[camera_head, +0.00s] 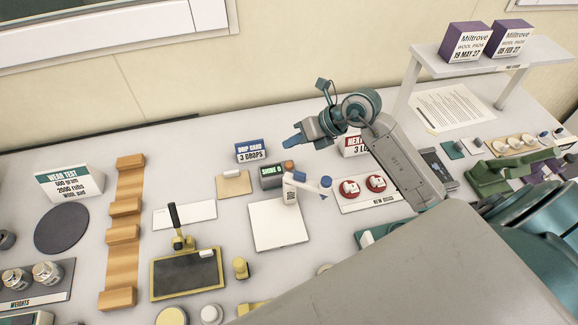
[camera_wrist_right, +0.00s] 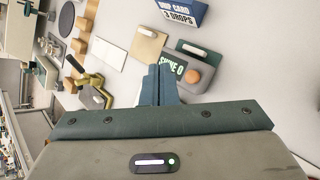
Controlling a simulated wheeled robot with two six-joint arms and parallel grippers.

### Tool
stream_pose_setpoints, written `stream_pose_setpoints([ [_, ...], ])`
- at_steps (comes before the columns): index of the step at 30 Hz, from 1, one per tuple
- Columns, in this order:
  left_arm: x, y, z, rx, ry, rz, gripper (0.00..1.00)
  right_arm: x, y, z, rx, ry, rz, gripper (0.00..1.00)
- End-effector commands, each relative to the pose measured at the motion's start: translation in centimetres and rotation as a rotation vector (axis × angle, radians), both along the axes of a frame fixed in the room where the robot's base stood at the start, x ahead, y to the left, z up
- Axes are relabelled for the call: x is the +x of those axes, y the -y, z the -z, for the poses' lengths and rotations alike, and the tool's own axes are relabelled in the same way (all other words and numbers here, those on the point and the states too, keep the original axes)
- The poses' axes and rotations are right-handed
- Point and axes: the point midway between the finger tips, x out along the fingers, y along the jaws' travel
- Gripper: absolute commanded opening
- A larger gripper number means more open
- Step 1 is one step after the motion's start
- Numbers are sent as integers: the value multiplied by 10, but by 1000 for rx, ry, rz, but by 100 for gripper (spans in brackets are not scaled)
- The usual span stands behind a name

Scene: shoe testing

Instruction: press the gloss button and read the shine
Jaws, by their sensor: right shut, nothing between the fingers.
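The box (camera_wrist_right: 199,55) and button (camera_wrist_right: 193,76) also show in the right wrist view. My right gripper (camera_head: 289,142) is shut and empty, with its fingertips just beyond the button in the head view. In the right wrist view the closed fingers (camera_wrist_right: 159,72) point at the display's left end, with the button to their right. I cannot tell their height above the box. My left gripper is in neither view.
A blue "DRIP CARD 3 DROPS" sign (camera_head: 252,150) stands left of my fingertips. A pad with two red discs (camera_head: 350,203) lies to the right. My right arm covers the lower right.

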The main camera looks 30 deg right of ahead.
Motion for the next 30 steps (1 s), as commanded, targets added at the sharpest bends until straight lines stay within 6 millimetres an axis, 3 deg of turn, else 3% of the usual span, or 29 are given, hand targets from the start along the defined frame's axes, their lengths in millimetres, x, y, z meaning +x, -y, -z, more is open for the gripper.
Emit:
stream_pose_setpoints([
  [1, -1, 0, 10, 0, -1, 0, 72, 0, 0, 13, 0, -1, 0, 0],
  [6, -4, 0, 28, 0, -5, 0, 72, 0, 0, 39, -1, -1, 1, 0],
  [10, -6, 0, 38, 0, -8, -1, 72, 0, 0, 51, -1, -1, 0, 0],
  [30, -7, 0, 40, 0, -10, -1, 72, 0, 0, 53, -1, -1, 0, 0],
])
